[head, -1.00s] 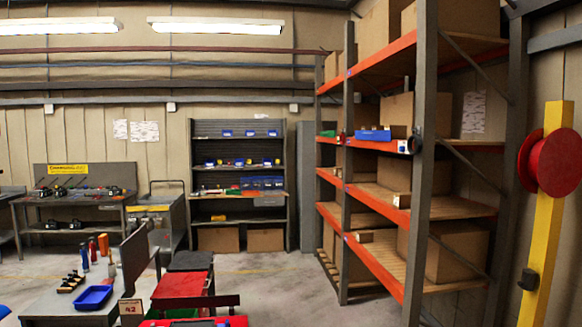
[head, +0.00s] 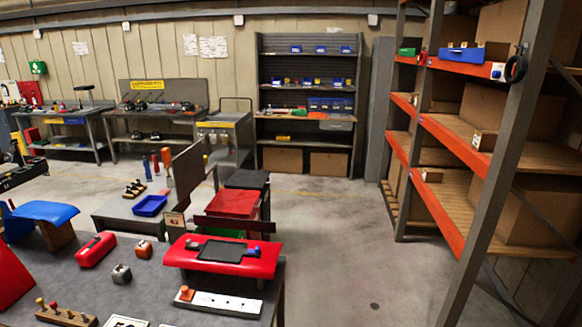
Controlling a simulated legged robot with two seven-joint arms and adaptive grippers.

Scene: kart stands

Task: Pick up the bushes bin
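I cannot tell which container is the bushes bin, as no label can be read. A blue bin (head: 461,57) sits on an upper orange-edged shelf of the rack at right, with small items at its top. A small green bin (head: 407,51) is to its left on the rack. A shallow blue tray (head: 150,205) lies on the middle bench. Several small blue bins (head: 330,105) stand on the dark shelving at the back. Neither of my grippers is in view.
A near table (head: 85,275) at lower left holds a red panel (head: 222,258), a red box (head: 96,249) and small parts. The grey and orange rack (head: 455,135) fills the right side. Open concrete floor (head: 340,235) lies between them.

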